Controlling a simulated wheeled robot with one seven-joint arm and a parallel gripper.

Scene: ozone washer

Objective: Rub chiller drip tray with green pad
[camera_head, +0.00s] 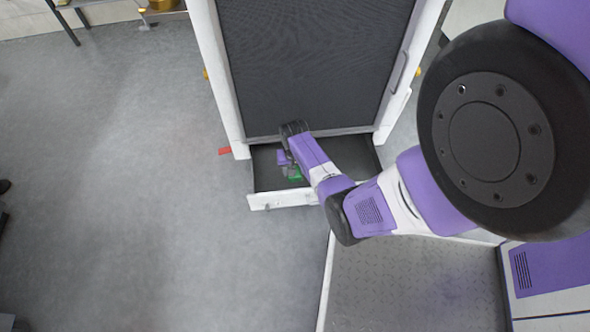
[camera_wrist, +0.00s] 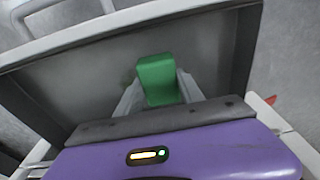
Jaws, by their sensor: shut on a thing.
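The chiller drip tray (camera_head: 268,172) is a dark, shallow tray with a white front, pulled out at the foot of the tall chiller. In the wrist view the tray floor (camera_wrist: 90,85) shows grey with dark side walls. My gripper (camera_head: 292,170) is inside the tray area, reaching down over it. In the wrist view my gripper (camera_wrist: 158,95) is shut on the green pad (camera_wrist: 156,76), which sits between its two pale fingers. I cannot tell whether the pad touches the tray floor.
The chiller (camera_head: 315,65) with its dark mesh front and white frame stands right behind the tray. A red piece (camera_head: 225,151) sticks out low at its left side. The grey floor (camera_head: 120,170) to the left is clear.

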